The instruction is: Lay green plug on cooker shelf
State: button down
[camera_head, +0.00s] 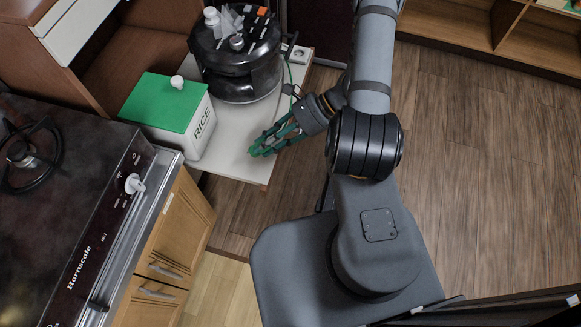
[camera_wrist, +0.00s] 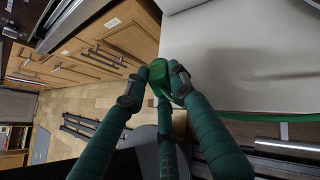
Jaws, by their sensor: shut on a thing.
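My gripper (camera_head: 262,148) has dark green fingers shut on a small green plug (camera_head: 254,152), near the front part of the white cooker shelf (camera_head: 225,172). In the wrist view the plug (camera_wrist: 160,76) sits between the fingertips (camera_wrist: 163,80), beside the shelf's pale surface (camera_wrist: 240,60). I cannot tell whether the plug touches the shelf. A green cord (camera_head: 284,76) shows near the shelf's right side, close to my wrist; part of it is hidden.
A black cooker (camera_head: 240,70) stands at the back of the shelf. A white RICE box (camera_head: 200,130) with a green lid is at the left. A white socket (camera_head: 298,54) is behind. The stove (camera_head: 60,220) is left. The shelf's front is mostly bare.

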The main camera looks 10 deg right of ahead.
jog(key=w+r+m+t+y, duration=0.2)
jog(key=w+r+m+t, duration=0.1)
jog(key=w, duration=0.4)
jog(key=m+t, duration=0.1)
jog(key=t, duration=0.1)
jog(key=shift+w+r+m+t, duration=0.15)
jog(key=shift+r+m+t, duration=0.1)
jog(key=shift+m+t, duration=0.05)
jog(key=shift+y, duration=0.3)
notch_tip(320, 180, down, 8)
jog(key=b, duration=0.6)
jog(key=shift+b, duration=0.3)
jog(key=shift+f+n+b, duration=0.4)
jog(key=shift+f, duration=0.05)
jog(key=c, duration=1.4)
grip_release()
jog(key=shift+c, duration=0.2)
